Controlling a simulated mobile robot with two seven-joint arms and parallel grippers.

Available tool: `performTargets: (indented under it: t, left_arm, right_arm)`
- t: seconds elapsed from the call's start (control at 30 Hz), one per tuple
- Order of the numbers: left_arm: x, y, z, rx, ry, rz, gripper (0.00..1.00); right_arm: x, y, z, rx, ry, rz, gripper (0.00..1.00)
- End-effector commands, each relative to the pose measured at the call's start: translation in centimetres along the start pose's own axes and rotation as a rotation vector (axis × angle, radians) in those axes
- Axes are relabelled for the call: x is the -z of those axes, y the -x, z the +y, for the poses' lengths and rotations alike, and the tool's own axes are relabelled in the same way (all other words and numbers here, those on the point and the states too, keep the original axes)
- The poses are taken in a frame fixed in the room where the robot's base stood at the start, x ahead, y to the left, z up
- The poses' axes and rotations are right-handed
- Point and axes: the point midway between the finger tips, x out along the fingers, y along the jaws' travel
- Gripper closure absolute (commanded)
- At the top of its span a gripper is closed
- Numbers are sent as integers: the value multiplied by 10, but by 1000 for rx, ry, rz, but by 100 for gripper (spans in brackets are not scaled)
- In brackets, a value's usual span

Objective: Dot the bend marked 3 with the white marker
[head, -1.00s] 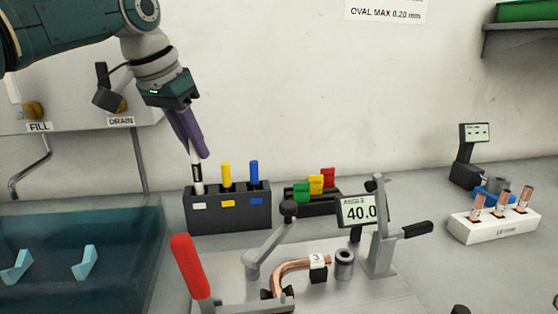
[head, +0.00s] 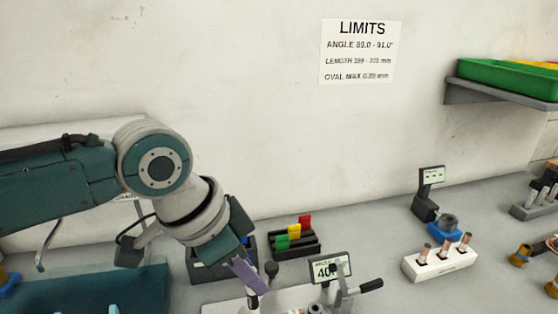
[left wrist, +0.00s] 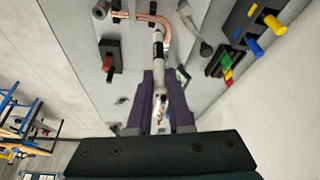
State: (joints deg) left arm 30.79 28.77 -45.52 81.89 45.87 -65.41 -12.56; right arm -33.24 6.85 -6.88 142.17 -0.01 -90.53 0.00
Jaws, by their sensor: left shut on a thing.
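My left gripper (head: 247,278) is shut on the white marker (head: 254,301), which points downward near the bottom edge of the head view. The left wrist view shows the marker (left wrist: 158,50) between the purple fingers, reaching toward the bent copper tube (left wrist: 165,24). The marker's end appears close to the bend; I cannot tell whether they touch. The tube lies almost wholly below the head view's edge, and its number 3 label cannot be read now. My right gripper is not in view.
The dark marker holder (head: 207,270) stands behind my left gripper; its yellow marker (left wrist: 273,24) and blue marker (left wrist: 253,46) show in the left wrist view. The angle display (head: 328,268) and a black-ended lever (head: 370,286) stand to the right. A white block (head: 440,265) holds copper tubes.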

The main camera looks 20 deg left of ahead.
Motion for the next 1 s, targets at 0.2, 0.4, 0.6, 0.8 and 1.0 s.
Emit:
performTargets:
  t: [0.2, 0.4, 0.6, 0.8, 1.0]
  left_arm:
    - [5, 19, 60, -43, -100, 0, 100]
    - [4, 18, 72, -48, -119, 0, 100]
    - [4, 17, 71, -47, -118, -1, 100]
    - [4, 21, 71, -47, -115, -2, 100]
    - [-6, -4, 70, -47, -117, -1, 100]
  right_arm:
    - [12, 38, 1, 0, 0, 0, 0]
    - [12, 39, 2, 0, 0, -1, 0]
    - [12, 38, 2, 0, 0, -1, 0]
    - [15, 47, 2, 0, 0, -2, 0]
    - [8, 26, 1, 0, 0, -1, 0]
